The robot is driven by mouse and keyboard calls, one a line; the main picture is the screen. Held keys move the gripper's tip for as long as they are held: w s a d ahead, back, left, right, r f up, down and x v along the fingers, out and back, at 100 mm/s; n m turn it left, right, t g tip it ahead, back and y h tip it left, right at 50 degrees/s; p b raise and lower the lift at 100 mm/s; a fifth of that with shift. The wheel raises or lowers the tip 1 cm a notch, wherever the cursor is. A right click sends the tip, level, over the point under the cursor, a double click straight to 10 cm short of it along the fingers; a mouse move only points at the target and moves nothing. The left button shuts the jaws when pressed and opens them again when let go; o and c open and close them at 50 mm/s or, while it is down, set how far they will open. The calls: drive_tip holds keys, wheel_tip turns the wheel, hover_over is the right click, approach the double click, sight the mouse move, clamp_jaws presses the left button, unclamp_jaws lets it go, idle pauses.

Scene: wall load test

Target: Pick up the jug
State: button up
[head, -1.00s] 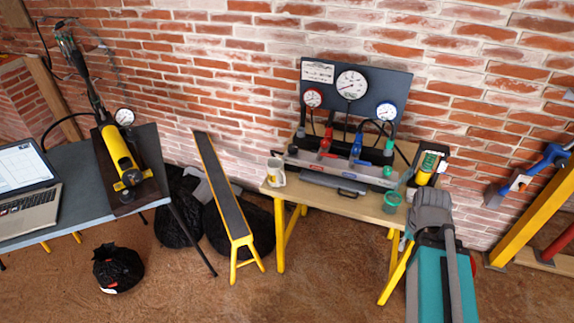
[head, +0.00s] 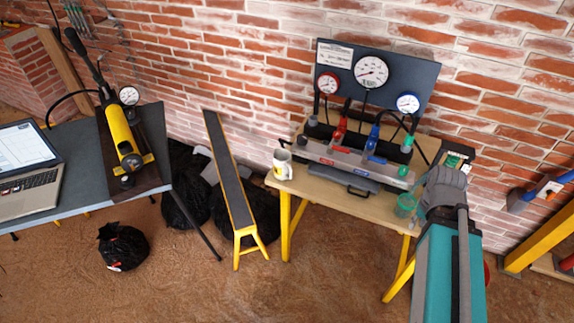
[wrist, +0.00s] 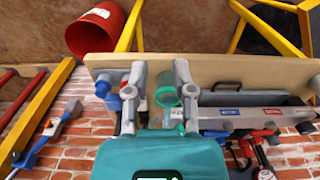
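A translucent green vessel, which I take to be the jug (head: 405,206), stands at the right end of the wooden bench, just left of my gripper (head: 442,186). In the wrist view the jug (wrist: 166,93) shows as a green ring between the fingers, closer to the right finger. My gripper (wrist: 159,82) is open there, its two grey fingers apart over the bench. I cannot tell whether a finger touches the jug. My gripper and arm hide the bench's right corner in the head view.
A white and yellow mug (head: 282,166) stands at the bench's left end. The gauge panel (head: 372,77) and a grey manifold (head: 355,158) with hoses fill the bench's back. A red bucket (wrist: 98,28) is on the floor beyond the bench edge.

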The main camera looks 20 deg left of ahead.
drive_tip(key=shift+w+a+f, duration=0.1)
drive_tip(key=shift+a, duration=0.15)
drive_tip(key=w+a+f+n+t+h+b, duration=0.1)
drive_tip(key=w+a+f+n+h+b, duration=0.3)
drive_tip(key=w+a+f+n+b, duration=0.35)
drive_tip(key=n+t+h+b, duration=0.4)
drive_tip(key=n+t+b, duration=1.1)
drive_tip(key=n+b, duration=0.9)
approach(285, 168)
drive_tip(key=s+f+m+b, duration=0.1)
drive_tip(key=s+f, duration=0.1)
drive_tip(key=s, duration=0.3)
drive_tip(key=shift+w+d+r, duration=0.1)
drive_tip(key=shift+d, duration=0.25)
drive_tip(key=shift+w+d, duration=0.1)
drive_tip(key=shift+w, duration=0.05)
drive_tip(key=x, duration=0.8)
drive_tip(key=shift+w+d, duration=0.15)
